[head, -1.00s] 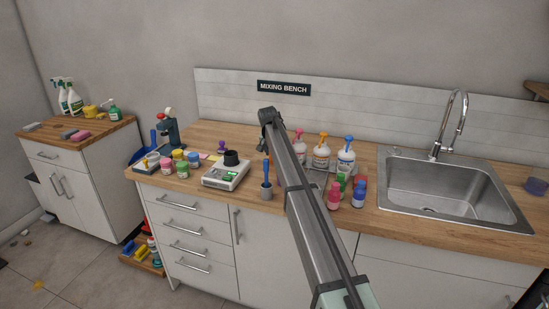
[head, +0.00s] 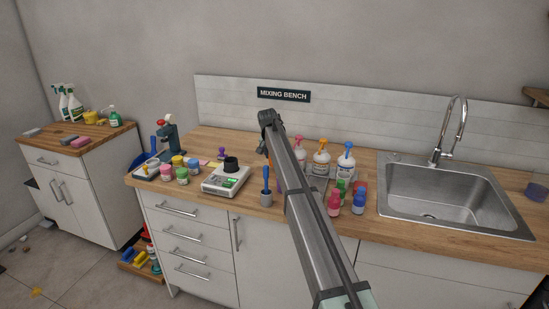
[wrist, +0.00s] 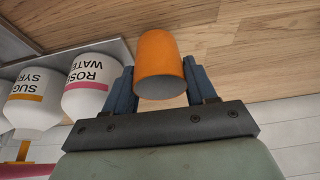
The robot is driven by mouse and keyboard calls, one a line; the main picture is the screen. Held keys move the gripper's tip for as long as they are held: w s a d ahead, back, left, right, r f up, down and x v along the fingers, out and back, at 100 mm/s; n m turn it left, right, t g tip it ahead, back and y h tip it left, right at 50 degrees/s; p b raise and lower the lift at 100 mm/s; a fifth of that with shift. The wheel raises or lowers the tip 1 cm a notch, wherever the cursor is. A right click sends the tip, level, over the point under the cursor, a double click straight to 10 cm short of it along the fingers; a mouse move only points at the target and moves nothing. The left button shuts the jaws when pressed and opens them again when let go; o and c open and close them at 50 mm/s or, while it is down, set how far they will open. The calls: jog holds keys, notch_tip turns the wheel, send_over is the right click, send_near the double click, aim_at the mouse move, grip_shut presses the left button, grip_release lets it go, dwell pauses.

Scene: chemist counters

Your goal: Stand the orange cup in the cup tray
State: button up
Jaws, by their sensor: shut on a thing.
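The orange cup (wrist: 157,58) shows in the wrist view between the blue fingers of my gripper (wrist: 160,80). My gripper is shut on it, and its round end faces the camera. Wood surface lies behind the cup. In the head view my arm's far end is over the mixing bench, but my gripper and the cup are mostly hidden behind the arm. I cannot pick out the cup tray for certain in either view.
Pump bottles (head: 321,162) stand just right of my arm, with small bottles (head: 334,203) in front. A scale (head: 226,178), a blue-handled pot (head: 266,197) and coloured jars (head: 180,172) stand to the left. The sink (head: 450,195) is at the right.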

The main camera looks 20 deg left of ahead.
jog(key=shift+r, duration=3.2)
jog(key=s+d+r, duration=0.2)
jog(key=s+d, duration=0.3)
jog(key=s, duration=0.4)
jog(key=s+d+r, duration=0.1)
jog(key=s+d, duration=0.7)
jog(key=d, duration=0.7)
jog(key=shift+s+a+f, duration=0.1)
jog(key=shift+a+f, duration=0.05)
jog(key=shift+f, duration=2.15)
jog(key=shift+s+a+f, duration=0.1)
jog(key=shift+f, duration=2.15)
jog(key=shift+f, duration=0.3)
jog(key=o, duration=1.1)
